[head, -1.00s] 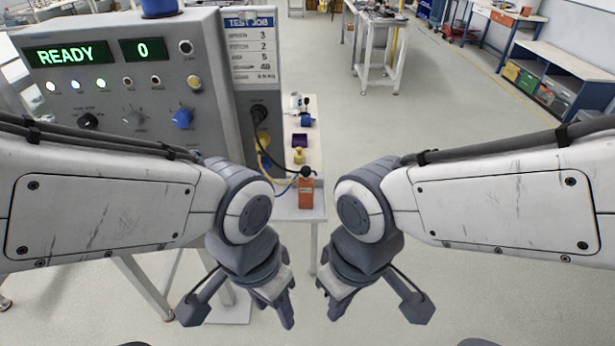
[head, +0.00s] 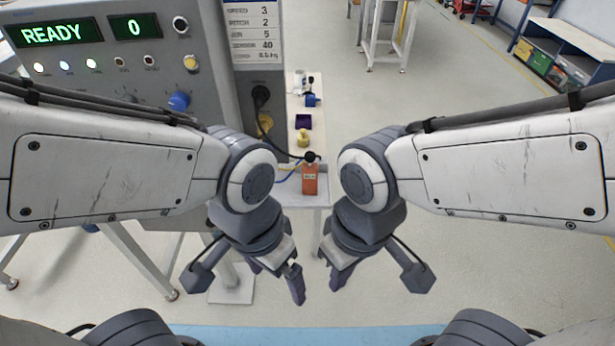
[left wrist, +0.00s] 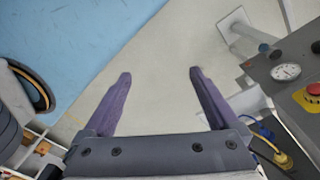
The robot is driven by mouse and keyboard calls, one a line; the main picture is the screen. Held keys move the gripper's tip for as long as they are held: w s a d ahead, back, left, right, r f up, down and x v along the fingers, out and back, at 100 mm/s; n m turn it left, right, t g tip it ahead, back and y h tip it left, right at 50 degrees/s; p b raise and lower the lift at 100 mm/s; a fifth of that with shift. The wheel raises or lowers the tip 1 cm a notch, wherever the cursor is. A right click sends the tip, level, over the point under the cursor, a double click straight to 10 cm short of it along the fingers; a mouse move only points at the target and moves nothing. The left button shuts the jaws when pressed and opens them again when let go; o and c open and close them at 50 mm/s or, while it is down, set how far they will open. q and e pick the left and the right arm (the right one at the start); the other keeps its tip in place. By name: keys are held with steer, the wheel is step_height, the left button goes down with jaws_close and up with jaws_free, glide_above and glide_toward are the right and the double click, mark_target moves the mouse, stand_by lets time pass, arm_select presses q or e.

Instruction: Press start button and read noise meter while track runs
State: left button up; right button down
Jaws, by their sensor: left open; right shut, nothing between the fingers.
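The grey control console (head: 215,100) stands at the left in the head view, with a green READY display (head: 55,33) and a second display (head: 135,27) showing 0. I cannot tell which control is the start button. An orange handheld device with a black ball on top, likely the noise meter (head: 310,180), stands at the near end of a narrow bench; its reading is too small to tell. My left gripper (head: 290,285) is open and empty, below and in front of that bench; it also shows in the left wrist view (left wrist: 160,73). My right gripper (head: 336,284) is shut and empty beside it.
A blue knob (head: 179,101) and a yellow button (head: 191,62) are on the console. The left wrist view shows a red mushroom button (left wrist: 314,89) and a round gauge (left wrist: 286,72). A yellow part (head: 303,137) lies behind the meter. Open floor (head: 480,150) lies to the right.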

arm_select(q)
jaws_close()
stand_by(1.6)
